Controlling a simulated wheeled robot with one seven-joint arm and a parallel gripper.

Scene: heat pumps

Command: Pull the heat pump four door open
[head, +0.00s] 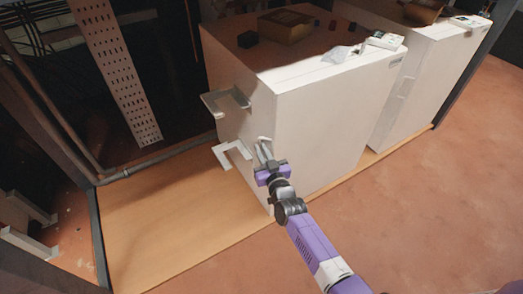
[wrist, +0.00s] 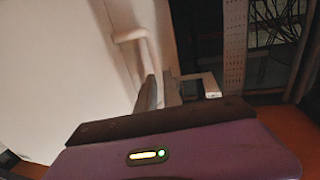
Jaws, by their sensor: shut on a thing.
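The nearer white heat pump cabinet (head: 315,125) stands in the middle of the head view. A small white handle (head: 264,139) sits near the left edge of its front. In the wrist view the handle (wrist: 130,36) stands out from the pale door (wrist: 55,85). My gripper (head: 262,152) is shut on the handle, its fingers (wrist: 158,92) at the handle's lower part. The fingers hide part of the handle. No clear gap shows along the door edge, and I cannot tell if the door stands slightly open.
A second white cabinet (head: 425,85) stands to the right. Pale brackets (head: 226,102) stick out from the nearer cabinet's left side, close to my gripper. A perforated metal strip (head: 117,70) stands at the left. The reddish floor (head: 440,215) in front is clear.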

